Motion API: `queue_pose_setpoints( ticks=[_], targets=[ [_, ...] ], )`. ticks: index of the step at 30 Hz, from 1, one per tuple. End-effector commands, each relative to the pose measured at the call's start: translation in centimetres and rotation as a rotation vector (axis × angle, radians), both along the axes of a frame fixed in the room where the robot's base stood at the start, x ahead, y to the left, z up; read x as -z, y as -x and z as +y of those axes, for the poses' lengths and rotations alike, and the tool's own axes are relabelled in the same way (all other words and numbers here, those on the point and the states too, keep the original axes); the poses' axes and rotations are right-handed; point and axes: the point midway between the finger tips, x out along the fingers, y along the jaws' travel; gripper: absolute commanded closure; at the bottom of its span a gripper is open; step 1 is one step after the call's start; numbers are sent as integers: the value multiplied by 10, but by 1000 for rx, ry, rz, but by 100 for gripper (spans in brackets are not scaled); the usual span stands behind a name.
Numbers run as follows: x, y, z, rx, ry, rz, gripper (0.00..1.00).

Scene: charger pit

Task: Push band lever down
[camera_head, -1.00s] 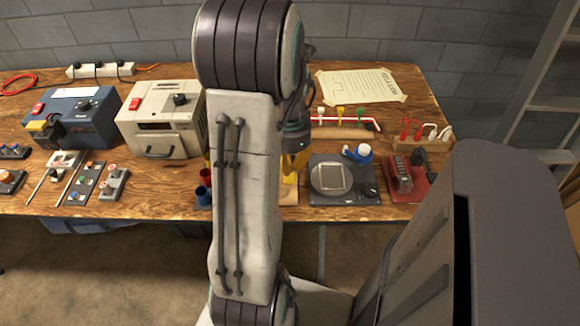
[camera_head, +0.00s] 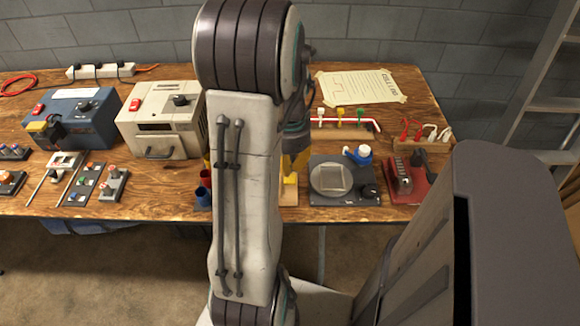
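I cannot single out the band lever with certainty. A yellow upright piece (camera_head: 290,187) stands on a pale wooden base (camera_head: 291,200) near the table's front edge, just right of my arm. My arm covers the left part of it. The end of my arm, with my gripper (camera_head: 296,152), is low over this spot and mostly hidden behind my own arm links. I cannot tell whether its fingers touch the yellow piece, or whether they are open or shut.
A dark device with a round plate (camera_head: 333,177) and a red-based device (camera_head: 409,180) stand close on the right. A red pipe with valves (camera_head: 345,122) lies behind. Blue and red cups (camera_head: 203,190) stand left of my arm. A beige box (camera_head: 160,120) stands farther left.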

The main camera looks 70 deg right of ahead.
Motion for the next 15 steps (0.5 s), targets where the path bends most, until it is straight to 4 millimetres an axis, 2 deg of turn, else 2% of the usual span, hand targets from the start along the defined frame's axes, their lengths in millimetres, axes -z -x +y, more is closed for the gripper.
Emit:
queue_pose_setpoints(
  ticks=[15],
  targets=[
    [7, 0, 0, 0, 0, 0, 100]
  ],
)
